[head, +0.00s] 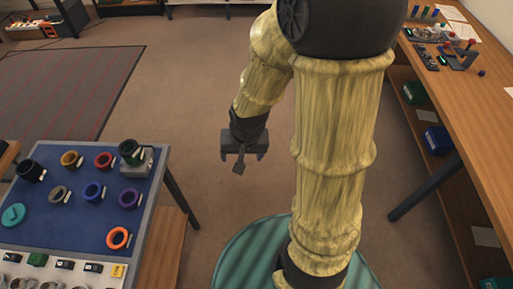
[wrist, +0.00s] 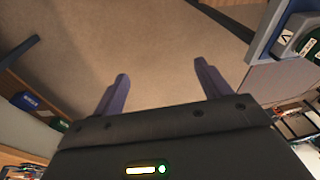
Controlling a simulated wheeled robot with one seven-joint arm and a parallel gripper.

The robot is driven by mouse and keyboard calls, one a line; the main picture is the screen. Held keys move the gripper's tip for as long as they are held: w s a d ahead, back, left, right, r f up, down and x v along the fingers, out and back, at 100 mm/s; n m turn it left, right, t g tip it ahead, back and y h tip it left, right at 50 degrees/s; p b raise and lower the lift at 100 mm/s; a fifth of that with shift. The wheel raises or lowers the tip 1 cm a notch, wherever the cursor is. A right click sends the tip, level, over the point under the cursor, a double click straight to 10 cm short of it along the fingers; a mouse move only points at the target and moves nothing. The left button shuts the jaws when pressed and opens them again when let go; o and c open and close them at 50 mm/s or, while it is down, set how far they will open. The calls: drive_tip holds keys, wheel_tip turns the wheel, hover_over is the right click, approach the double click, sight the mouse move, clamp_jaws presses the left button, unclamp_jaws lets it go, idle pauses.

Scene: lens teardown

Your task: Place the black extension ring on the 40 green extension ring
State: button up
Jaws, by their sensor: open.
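A black ring (head: 30,171) stands upright on the blue mat at the far left of the left table in the head view. A dark green ring (head: 131,150) sits on a small grey block at the mat's back right corner; its top looks dark, and its label is too small to read. My gripper (head: 242,158) hangs over the floor, right of the table and apart from both rings. In the wrist view my gripper (wrist: 161,72) has its two fingers wide apart with only floor between them.
The blue mat (head: 70,225) also holds gold (head: 72,159), red (head: 104,160), grey (head: 59,193), blue (head: 94,191), purple (head: 130,198), orange (head: 118,238) and teal (head: 14,215) rings. A wooden bench (head: 455,110) stands at the right. Open floor lies between.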

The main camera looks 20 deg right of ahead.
drive_tip(key=s+d+r+n, duration=0.3)
drive_tip(key=r, duration=0.1)
drive_tip(key=shift+r+h, duration=0.3)
